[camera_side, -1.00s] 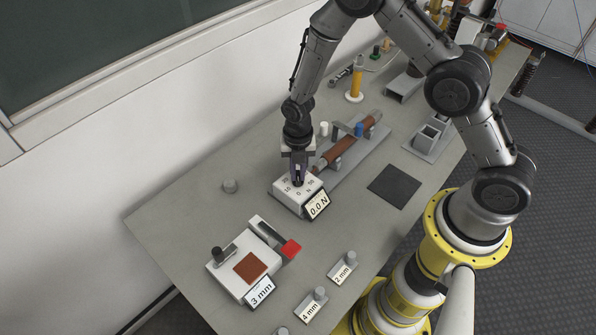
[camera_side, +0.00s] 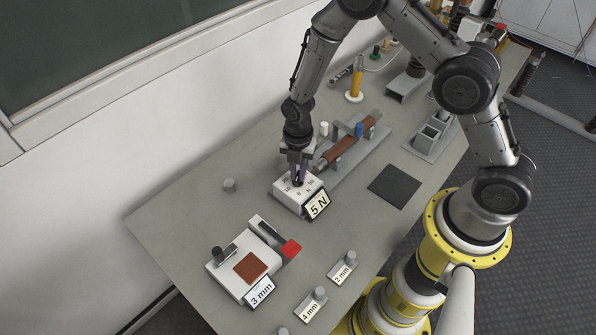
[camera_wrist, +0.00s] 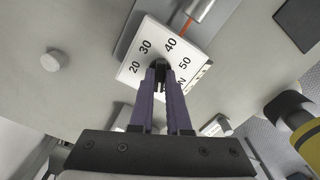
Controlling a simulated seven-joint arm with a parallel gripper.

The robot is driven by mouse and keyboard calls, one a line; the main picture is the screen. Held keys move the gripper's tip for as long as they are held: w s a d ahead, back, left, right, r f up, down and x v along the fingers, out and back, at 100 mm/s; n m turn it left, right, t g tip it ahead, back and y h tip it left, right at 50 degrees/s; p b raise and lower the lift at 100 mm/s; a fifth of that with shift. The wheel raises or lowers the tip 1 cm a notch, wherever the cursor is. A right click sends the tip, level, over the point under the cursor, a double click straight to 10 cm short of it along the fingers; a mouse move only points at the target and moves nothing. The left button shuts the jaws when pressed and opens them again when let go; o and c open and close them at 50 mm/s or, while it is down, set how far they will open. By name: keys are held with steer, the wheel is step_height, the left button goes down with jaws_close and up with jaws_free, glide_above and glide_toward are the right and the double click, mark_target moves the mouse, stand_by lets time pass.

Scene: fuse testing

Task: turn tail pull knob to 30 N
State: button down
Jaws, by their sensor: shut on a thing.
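The tail pull box (camera_side: 287,194) is a white block with a dial on top and a tilted display (camera_side: 317,205) on its front that reads 5 N. In the wrist view its white dial face (camera_wrist: 143,67) shows the marks 20, 30, 40 and 50. The small black knob (camera_wrist: 161,66) sits in the middle of this face, partly hidden by the fingers. My gripper (camera_side: 298,178) points straight down over the box, its purple fingers shut on the knob. Which mark the knob points to is hidden.
A brown fuse tube (camera_side: 338,152) lies in a grey holder behind the box. A white device with a 3 mm display (camera_side: 261,290) stands at the front left. A dark mat (camera_side: 394,186) lies to the right.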

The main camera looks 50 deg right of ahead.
steer(key=m, duration=0.3)
steer(key=shift+m, duration=0.4)
steer(key=m, duration=0.3)
steer(key=shift+m, duration=0.3)
steer(key=m, duration=0.3)
steer(key=shift+m, duration=0.3)
steer(key=m, duration=0.4)
steer(key=shift+m, duration=0.3)
steer(key=m, duration=1.2)
steer(key=shift+r+m, duration=0.1)
steer(key=shift+m, duration=0.2)
steer(key=c, duration=0.9)
jaws_free()
